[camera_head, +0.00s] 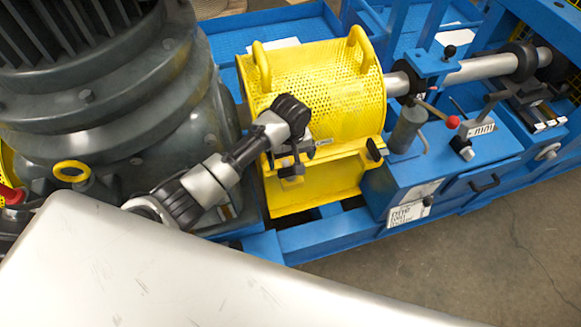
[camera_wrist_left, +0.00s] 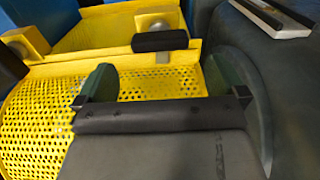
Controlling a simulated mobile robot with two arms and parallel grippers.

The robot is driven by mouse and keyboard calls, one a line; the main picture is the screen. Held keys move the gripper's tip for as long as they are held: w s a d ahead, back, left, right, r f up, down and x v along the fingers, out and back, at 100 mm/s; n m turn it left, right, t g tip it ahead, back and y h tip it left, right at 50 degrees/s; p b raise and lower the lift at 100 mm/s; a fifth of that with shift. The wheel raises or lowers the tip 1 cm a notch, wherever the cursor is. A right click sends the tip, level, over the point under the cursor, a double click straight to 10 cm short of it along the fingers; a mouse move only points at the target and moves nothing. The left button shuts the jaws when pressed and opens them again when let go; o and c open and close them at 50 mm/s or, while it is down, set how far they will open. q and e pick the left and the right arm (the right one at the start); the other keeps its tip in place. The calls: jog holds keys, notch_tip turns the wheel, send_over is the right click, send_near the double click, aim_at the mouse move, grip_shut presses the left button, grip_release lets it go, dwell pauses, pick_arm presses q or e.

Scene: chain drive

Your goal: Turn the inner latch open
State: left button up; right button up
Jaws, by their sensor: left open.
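The yellow perforated guard (camera_head: 335,85) sits shut over the drive beside the big grey motor. The inner latch, on the motor side of its front, is mostly hidden by my gripper in the head view. In the left wrist view the latch shows as a black handle (camera_wrist_left: 160,41) lying crosswise on the yellow edge. My left gripper (camera_head: 291,158) is over this latch. In the wrist view the gripper (camera_wrist_left: 160,82) is open, its two fingers apart, with the handle ahead of the gap and not visibly touched. The outer latch (camera_head: 375,149) has a black handle further right. My right gripper is not in view.
The grey motor (camera_head: 120,90) stands close on the left of the guard. A blue frame (camera_head: 340,235) runs below it. A red-knobbed lever (camera_head: 453,122) and a shaft (camera_head: 485,68) are to the right. Open floor (camera_head: 500,250) lies in front.

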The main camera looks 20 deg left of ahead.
aim_at(290, 168)
pick_arm(q)
notch_tip(290, 168, down, 7)
jog(key=shift+r, duration=0.2)
jog(key=c, duration=0.8)
